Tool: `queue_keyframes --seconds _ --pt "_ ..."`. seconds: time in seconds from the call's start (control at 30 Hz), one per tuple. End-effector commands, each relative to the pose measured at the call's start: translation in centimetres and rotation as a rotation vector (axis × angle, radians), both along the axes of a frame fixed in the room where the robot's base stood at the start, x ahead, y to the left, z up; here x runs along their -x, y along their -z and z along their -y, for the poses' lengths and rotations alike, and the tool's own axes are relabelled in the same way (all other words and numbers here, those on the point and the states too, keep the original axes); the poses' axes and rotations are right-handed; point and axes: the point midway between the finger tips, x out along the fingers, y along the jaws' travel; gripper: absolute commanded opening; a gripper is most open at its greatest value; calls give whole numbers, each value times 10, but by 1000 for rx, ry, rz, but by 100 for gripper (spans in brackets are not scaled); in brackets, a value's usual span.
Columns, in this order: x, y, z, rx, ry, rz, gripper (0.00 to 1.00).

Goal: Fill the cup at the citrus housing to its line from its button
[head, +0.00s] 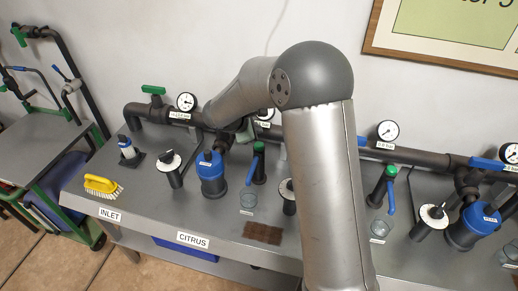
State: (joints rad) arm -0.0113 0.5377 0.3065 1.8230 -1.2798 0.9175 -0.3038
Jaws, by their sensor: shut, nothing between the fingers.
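My gripper is not clearly visible.
Pressure gauges (388,131) line the pipe behind. Another blue housing (468,231) and cup (380,231) stand at the right.

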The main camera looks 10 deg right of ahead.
Motion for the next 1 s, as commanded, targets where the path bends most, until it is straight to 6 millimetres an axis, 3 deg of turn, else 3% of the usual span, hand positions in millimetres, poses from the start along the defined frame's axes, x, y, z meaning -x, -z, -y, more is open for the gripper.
queue_keyframes --seconds 0.1,0.23,1.0 --pt "0 23 0 1 -1 0 0" --pt "0 33 0 0 -1 1 0" --pt "0 33 0 1 1 0 0"
